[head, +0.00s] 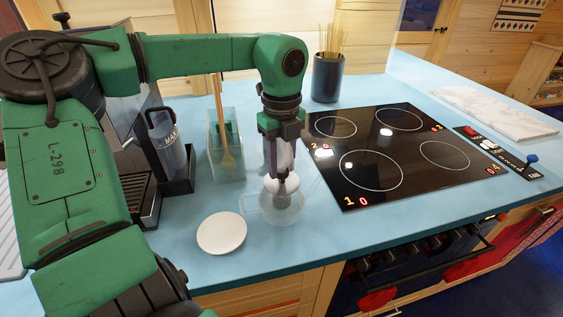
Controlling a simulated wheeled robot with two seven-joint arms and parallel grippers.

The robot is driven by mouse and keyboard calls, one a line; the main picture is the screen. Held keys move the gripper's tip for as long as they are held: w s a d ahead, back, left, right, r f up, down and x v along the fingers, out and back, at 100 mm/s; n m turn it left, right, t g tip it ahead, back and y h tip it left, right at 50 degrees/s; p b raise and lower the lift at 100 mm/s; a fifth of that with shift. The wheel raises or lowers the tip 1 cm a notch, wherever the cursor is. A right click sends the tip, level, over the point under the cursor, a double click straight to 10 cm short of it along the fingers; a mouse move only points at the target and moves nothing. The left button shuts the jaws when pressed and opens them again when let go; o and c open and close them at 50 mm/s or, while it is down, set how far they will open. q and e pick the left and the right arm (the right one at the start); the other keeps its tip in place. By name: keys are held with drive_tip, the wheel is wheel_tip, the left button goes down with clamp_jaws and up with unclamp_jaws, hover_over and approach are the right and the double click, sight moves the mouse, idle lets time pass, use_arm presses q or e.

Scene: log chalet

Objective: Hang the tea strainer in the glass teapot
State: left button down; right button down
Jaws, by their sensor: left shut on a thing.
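The glass teapot (264,207) stands on the blue counter, left of the cooktop's front corner. My left gripper (282,180) points straight down over the teapot's mouth and is shut on the tea strainer (284,187). The strainer shows as a small grey-white shape at the teapot's opening. The fingers cover part of it, and I cannot tell whether it rests on the rim or is held just above it. A white round lid or saucer (222,233) lies flat on the counter in front and left of the teapot. My right gripper is not in view.
A black cooktop (385,150) lies to the right. Behind are a glass container (226,160) with a wooden utensil and a dark holder (327,78) with thin sticks. A coffee machine (140,150) and a water jug (166,143) stand left. The counter's front edge is close.

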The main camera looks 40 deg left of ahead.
use_arm(q)
drive_tip(key=shift+c, duration=2.2)
unclamp_jaws()
drive_tip(key=shift+r+p, duration=1.05)
drive_tip(key=shift+r, duration=0.55)
drive_tip(key=shift+r+p, duration=2.1)
drive_tip(key=shift+r, duration=0.85)
